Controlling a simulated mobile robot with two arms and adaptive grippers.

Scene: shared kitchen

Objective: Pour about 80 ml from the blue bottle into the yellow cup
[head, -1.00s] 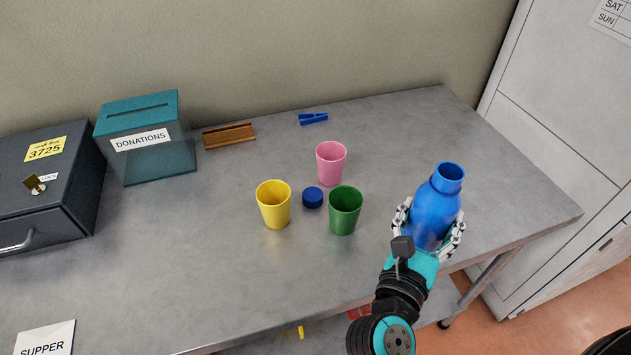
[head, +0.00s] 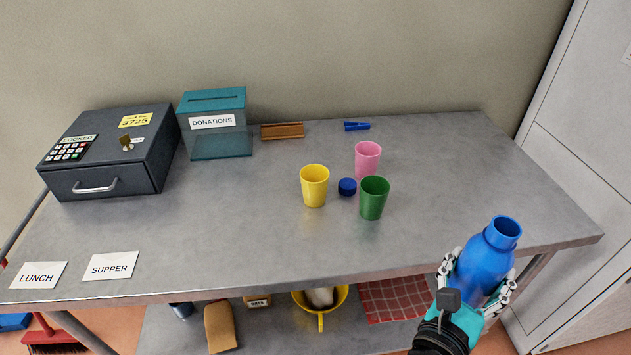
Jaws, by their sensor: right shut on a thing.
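The blue bottle (head: 486,264) is uncapped, its open mouth up and leaning a little to the right. My right gripper (head: 477,283) is shut on the bottle's body and holds it by the table's front right edge. The yellow cup (head: 314,187) stands upright on the table, well to the left of the bottle and apart from it. I cannot see what is in the bottle or the cup. My left gripper is not in view.
A blue cap (head: 347,187) lies between the yellow cup and a green cup (head: 373,199); a pink cup (head: 367,160) stands behind. A cash box (head: 110,153), a donations box (head: 214,140), a wooden holder (head: 282,131) and a blue clip (head: 357,126) are farther back. The front middle is clear.

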